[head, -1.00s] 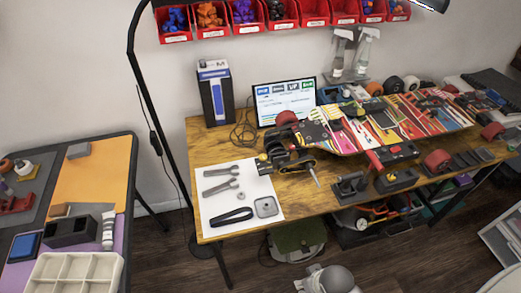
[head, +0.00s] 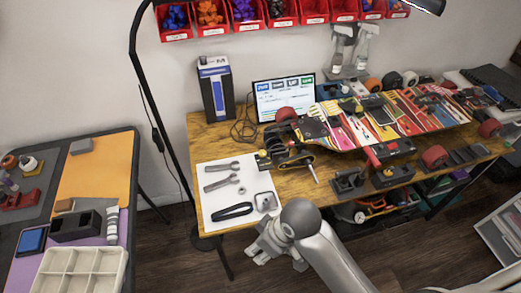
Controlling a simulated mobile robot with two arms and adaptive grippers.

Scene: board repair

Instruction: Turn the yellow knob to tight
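The skateboard (head: 395,113) lies across the workbench with its graphic side up. At its left end is a dark metal assembly, and a small yellow part (head: 263,154) shows there, likely the yellow knob. It is too small to tell how far it is turned. My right gripper (head: 262,246) is at the bench's front edge, below and in front of the white sheet, well apart from the yellow part. Its fingers are small and partly hidden by the wrist, so their opening is unclear. My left gripper is not in view.
The workbench (head: 222,138) carries a white sheet (head: 215,178) with wrenches, a black strap-like tool and a grey square part. A screen (head: 283,95) and a blue-white box (head: 215,88) stand behind. A black lamp pole (head: 160,120) rises at the bench's left. Red bins hang above.

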